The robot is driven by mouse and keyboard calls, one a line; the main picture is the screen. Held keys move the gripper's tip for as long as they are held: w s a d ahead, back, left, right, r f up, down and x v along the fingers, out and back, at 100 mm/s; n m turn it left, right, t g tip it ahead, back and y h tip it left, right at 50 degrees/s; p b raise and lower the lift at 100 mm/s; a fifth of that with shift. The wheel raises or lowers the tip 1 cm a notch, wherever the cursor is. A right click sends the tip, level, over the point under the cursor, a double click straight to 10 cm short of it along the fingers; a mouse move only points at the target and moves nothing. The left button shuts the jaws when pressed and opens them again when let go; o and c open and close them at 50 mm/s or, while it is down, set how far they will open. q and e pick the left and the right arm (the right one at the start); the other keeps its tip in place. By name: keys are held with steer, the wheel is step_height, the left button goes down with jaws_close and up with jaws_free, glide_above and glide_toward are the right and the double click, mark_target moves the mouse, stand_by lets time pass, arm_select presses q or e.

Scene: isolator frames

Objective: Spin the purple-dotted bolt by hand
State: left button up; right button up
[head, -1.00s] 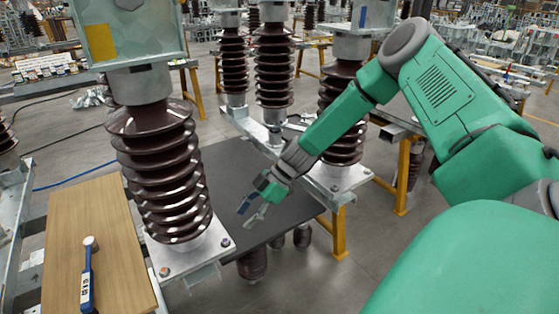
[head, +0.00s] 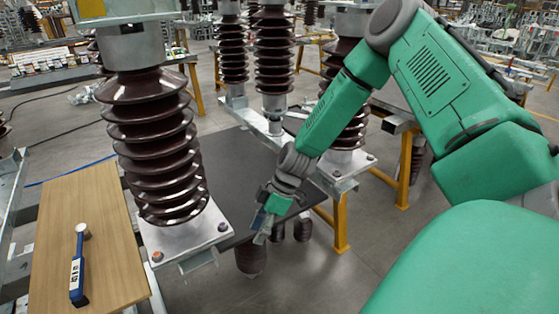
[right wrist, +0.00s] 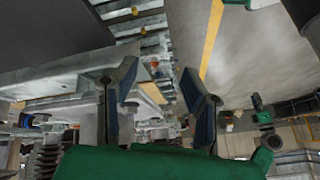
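A bolt (head: 222,227) with a dark, perhaps purplish top stands on the right corner of the near insulator's metal base plate (head: 186,240). It is too small to be sure of the dot's colour. Another bolt (head: 157,256), with an orange-red top, stands on the front corner of that plate. My right gripper (head: 260,228) is to the right of the dark-topped bolt, apart from it and pointing down. In the right wrist view its two fingers (right wrist: 158,72) are spread with nothing between them. The purple dot cannot be made out there. My left gripper is out of view.
The brown ribbed insulator (head: 155,150) rises from the plate, left of the bolt. A wooden board (head: 110,235) carries a blue-handled tool (head: 78,266). More insulators (head: 273,60) stand behind the dark tabletop (head: 225,160). A yellow table leg (head: 341,229) is to the right.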

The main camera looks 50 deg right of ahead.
steer(key=s+a+f+m+h+b, duration=0.1)
steer(key=s+f+b, duration=0.3)
steer(key=f, duration=0.4)
steer(key=s+a+f+m+g+h+b, duration=0.1)
steer(key=s+a+f+m+h+b, duration=0.1)
steer(key=s+f+b, duration=0.3)
steer(key=s+a+f+m+h+b, duration=0.1)
steer(key=s+a+f+m+b, duration=0.2)
steer(key=f+b, duration=0.3)
step_height(320, 180, down, 5)
steer(key=shift+s+a+f+h, duration=0.15)
steer(key=shift+s+a+h, duration=0.2)
steer(key=shift+s, duration=0.35)
steer(key=n+t+y+p, duration=0.2)
steer(key=n+p, duration=0.4)
steer(key=p, duration=1.3)
glide_toward(223, 224)
steer(key=x, duration=0.8)
steer(key=shift+w+a+f, duration=0.1)
steer(key=shift+f, duration=0.25)
jaws_close()
